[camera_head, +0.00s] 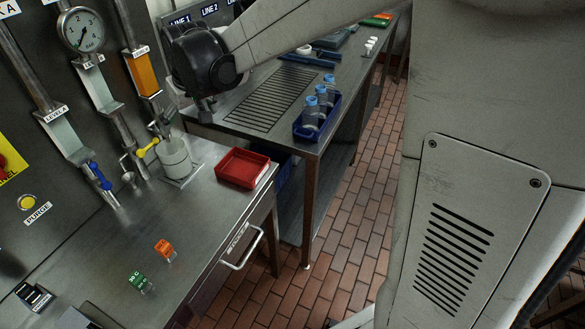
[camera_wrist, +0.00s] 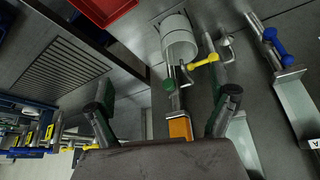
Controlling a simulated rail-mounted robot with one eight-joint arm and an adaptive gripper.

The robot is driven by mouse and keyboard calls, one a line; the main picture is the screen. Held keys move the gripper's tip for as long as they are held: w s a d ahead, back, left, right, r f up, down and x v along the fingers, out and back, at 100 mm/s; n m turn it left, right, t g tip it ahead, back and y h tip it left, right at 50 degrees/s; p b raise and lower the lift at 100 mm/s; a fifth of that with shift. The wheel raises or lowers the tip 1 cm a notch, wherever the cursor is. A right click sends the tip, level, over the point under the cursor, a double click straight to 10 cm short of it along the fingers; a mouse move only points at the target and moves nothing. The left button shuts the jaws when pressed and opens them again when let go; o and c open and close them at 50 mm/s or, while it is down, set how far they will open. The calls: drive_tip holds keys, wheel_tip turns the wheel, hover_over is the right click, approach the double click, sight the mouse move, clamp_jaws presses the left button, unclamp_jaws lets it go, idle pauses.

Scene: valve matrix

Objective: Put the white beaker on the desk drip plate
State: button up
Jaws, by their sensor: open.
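The white beaker (camera_head: 175,158) stands upright on the desk, below the yellow-handled valve (camera_head: 148,147), on or over a small square plate (camera_head: 184,181) whose edge shows around its base. The beaker also shows at the top of the wrist view (camera_wrist: 179,42). My gripper (camera_wrist: 168,98) is open and empty, with its two fingers apart and the beaker beyond them. In the head view my dark wrist hangs above and right of the beaker, apart from it; the fingertips are hard to make out there.
A red tray (camera_head: 243,168) sits right of the beaker. A blue bin (camera_head: 317,120) with several blue-capped bottles stands on the back bench. The blue-handled valve (camera_head: 98,176) is left. Orange (camera_head: 165,250) and green (camera_head: 140,283) tags stand on the front desk, otherwise largely clear.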

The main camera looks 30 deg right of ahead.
drive_tip(key=s+d+r+m+t, duration=0.1)
drive_tip(key=s+d+r, duration=0.25)
drive_tip(key=s, duration=0.35)
drive_tip(key=s+d+r+m, duration=0.1)
drive_tip(key=s+d+r, duration=0.1)
drive_tip(key=s+d, duration=0.45)
drive_tip(key=s+d+f, duration=0.2)
drive_tip(key=s, duration=0.6)
drive_tip(key=s+d+f+m+t+h, duration=0.1)
drive_tip(key=s+d, duration=0.1)
drive_tip(key=s, duration=0.6)
drive_tip(key=shift+s+f, duration=0.25)
drive_tip(key=shift+f, duration=0.1)
drive_tip(key=shift+d, duration=0.1)
wheel_tip(320, 180, down, 4)
drive_tip(key=b, duration=0.4)
